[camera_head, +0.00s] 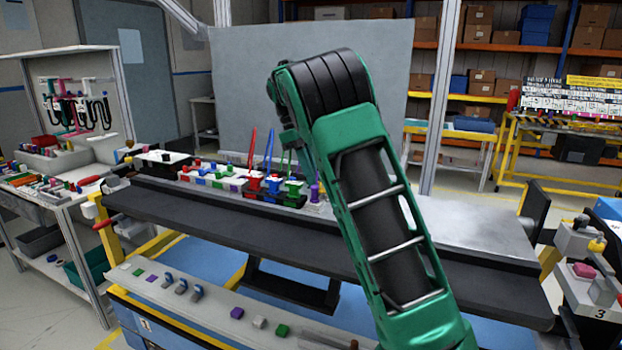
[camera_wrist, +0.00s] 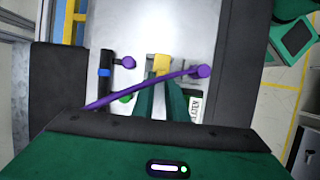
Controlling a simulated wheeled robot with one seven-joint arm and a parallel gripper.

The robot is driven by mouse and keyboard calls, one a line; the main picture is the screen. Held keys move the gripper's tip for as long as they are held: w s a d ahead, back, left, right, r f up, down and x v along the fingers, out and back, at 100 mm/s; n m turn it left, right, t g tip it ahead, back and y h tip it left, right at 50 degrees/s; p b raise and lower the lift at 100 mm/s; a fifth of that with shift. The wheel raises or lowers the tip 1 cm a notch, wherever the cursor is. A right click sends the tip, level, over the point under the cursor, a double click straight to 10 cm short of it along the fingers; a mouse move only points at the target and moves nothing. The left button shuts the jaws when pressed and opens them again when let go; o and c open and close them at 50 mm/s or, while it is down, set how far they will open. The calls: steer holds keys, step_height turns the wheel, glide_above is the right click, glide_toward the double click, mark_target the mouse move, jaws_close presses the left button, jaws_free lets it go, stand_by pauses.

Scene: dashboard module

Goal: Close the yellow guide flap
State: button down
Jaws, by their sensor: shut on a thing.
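In the wrist view, the yellow guide flap (camera_wrist: 161,63) shows as a small yellow block at the tips of my gripper (camera_wrist: 161,80). My green fingers are close together and shut on it. A purple rod with a round knob (camera_wrist: 203,71) slants across the view near the fingertips. I cannot tell whether it touches them. How far the flap is turned is hard to tell. In the head view my green and black arm hides my gripper and the flap.
In the head view, coloured blocks and levers (camera_head: 270,184) line the grey bench (camera_head: 470,225). Its right part is bare.

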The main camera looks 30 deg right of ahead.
steer(key=c, duration=1.8)
jaws_free()
steer(key=shift+w+d+f, duration=0.15)
steer(key=shift+o, duration=0.2)
steer(key=v, duration=1)
steer(key=shift+r, duration=0.4)
steer(key=shift+w, duration=0.1)
